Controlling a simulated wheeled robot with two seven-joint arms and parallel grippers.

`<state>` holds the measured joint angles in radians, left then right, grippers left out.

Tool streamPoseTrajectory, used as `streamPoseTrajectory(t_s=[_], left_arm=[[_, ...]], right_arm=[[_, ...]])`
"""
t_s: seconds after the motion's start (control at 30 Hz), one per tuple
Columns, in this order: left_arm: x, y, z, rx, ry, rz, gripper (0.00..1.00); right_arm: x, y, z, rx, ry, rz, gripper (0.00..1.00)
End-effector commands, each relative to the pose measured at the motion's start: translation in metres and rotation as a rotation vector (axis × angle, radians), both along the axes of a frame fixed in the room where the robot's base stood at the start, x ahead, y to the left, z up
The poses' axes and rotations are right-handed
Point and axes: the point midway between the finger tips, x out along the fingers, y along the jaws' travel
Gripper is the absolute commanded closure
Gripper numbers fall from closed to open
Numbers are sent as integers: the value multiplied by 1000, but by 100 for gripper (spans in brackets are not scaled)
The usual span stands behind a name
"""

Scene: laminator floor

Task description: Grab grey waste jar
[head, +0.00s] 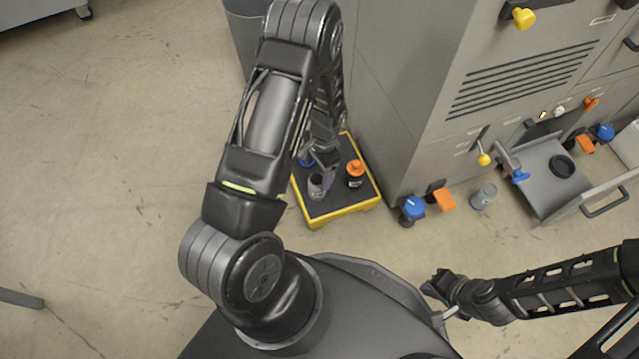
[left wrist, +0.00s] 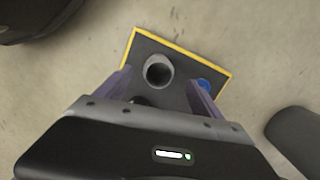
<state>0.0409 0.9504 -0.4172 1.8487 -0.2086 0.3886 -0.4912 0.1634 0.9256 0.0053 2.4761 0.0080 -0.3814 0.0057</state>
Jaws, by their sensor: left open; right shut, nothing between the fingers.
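A grey jar (head: 317,189) with a dark open top stands upright on a yellow-edged black tray (head: 345,210) on the floor. In the left wrist view the jar (left wrist: 158,71) shows from above, between and slightly beyond the fingers. My left gripper (head: 326,168) is open above the tray, close to the jar; the wrist view shows its two purple fingers (left wrist: 160,84) apart with nothing held. I cannot tell the exact height gap. My right gripper (head: 437,288) is shut and empty, low at the right, away from the tray.
On the tray, an orange-capped jar (head: 355,173) stands right of the grey jar, and a blue-topped jar (head: 306,160) is partly hidden behind my arm. Another grey cup (head: 484,196) stands on the floor by the machine (head: 425,110).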

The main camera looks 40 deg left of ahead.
Motion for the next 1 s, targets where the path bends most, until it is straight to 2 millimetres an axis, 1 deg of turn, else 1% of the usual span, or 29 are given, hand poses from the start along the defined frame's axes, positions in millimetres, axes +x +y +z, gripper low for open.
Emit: streamPoseTrajectory(t_s=[0.13,0.3,0.37,0.63,0.73,1.0], left_arm=[[0,0,-4,-1,-1,1,23],[-2,0,-22,-1,-1,1,23],[-2,0,-26,-1,-1,1,23],[-2,0,-26,-1,-2,2,23],[-3,0,-31,-1,-2,2,23],[-5,1,-69,-2,1,2,23]], right_arm=[[0,0,-2,0,0,0,100],[1,0,-11,-1,-4,-1,100],[1,0,-12,-1,-4,-3,100],[2,0,-11,-1,-6,-2,100],[2,0,-15,-1,-6,-2,100],[5,1,-40,-3,-14,-7,100]])
